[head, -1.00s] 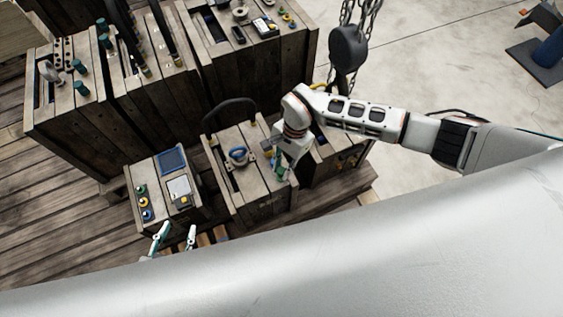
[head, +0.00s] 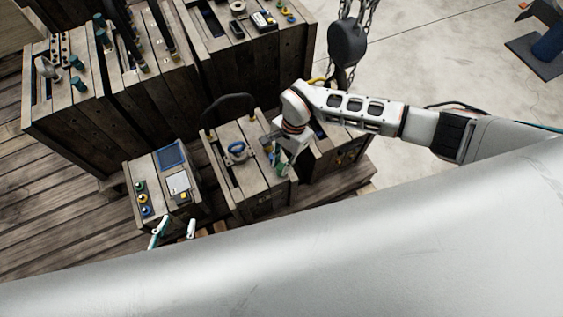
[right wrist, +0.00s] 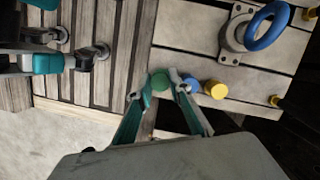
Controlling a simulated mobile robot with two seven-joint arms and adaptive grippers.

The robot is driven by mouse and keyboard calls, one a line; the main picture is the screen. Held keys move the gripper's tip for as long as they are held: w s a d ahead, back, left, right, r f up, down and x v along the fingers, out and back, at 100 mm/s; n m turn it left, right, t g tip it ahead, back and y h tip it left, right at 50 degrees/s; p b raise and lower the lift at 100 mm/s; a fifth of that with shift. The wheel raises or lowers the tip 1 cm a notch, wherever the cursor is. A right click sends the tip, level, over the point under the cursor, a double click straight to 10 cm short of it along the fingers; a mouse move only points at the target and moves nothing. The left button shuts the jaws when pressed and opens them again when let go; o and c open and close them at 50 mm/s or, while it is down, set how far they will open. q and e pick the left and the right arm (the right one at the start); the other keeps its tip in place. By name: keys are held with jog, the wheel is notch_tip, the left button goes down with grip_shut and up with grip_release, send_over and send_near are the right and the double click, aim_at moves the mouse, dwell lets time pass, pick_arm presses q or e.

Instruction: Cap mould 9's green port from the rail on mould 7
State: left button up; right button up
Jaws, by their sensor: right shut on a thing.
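My right gripper (head: 277,158) is over the right side of the middle wooden mould (head: 258,205). In the right wrist view its fingers (right wrist: 168,80) are shut on a small round green cap (right wrist: 160,82). I cannot tell whether the cap is seated or lifted. A blue piece (right wrist: 192,86) and a yellow piece (right wrist: 215,90) sit in a row beside it. My left gripper (head: 174,228) is open and empty in front of the small mould (head: 165,216), which bears green, yellow and blue round pieces (head: 143,199). Mould numbers are not readable.
Taller wooden moulds (head: 160,110) fill the back left. A hook block on chains (head: 347,45) hangs behind my right arm.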

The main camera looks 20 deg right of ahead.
jog(key=shift+f, duration=0.25)
dwell(0.5)
jog(key=shift+f, duration=0.2)
jog(key=shift+f, duration=0.2)
dwell(0.5)
jog(key=shift+f, duration=0.15)
dwell(0.4)
jog(key=shift+f+b, duration=0.25)
jog(key=shift+b, duration=0.1)
